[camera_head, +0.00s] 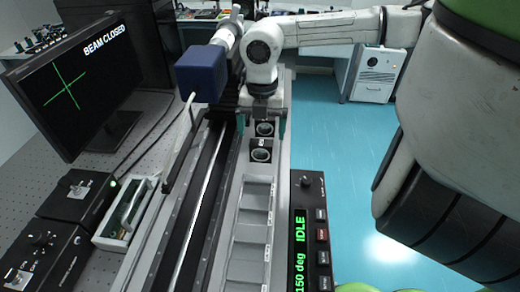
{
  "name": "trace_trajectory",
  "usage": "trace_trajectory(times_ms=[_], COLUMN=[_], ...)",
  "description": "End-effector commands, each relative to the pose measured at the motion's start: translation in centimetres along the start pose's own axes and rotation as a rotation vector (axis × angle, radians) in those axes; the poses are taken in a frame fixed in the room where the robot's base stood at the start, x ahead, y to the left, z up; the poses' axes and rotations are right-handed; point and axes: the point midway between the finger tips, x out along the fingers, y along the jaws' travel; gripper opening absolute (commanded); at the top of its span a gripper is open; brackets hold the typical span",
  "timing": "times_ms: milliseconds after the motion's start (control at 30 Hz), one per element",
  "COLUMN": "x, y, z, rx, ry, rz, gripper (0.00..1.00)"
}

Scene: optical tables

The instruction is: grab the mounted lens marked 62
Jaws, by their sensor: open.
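Two dark square mounts with round lenses sit in the far end of a long grey slotted rack (252,222). The farther mounted lens (264,129) is between the fingers of my gripper (261,131) as seen in the picture. The nearer mounted lens (261,155) is just in front of it. A small white label shows between the two, but its number is too small to read, so I cannot tell which lens is marked 62. My gripper is open and points down, one teal finger on each side. I cannot tell whether the fingers touch the mount.
The rack's nearer slots are empty. A dark rail (190,205) and a blue box (202,73) are left of the rack. A control panel (312,232) reading IDLE stands right. A monitor (75,75) reads BEAM CLOSED. Blue floor (335,135) is clear at right.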

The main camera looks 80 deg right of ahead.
Motion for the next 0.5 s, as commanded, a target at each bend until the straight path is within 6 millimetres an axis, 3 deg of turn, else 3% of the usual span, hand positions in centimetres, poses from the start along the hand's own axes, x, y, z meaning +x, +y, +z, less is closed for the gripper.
trace_trajectory(times_ms=[500], x=[5.2], y=[0.1], z=[-0.6], rx=[0.0], ry=[0.002], rz=[0.0], gripper=[0.94])
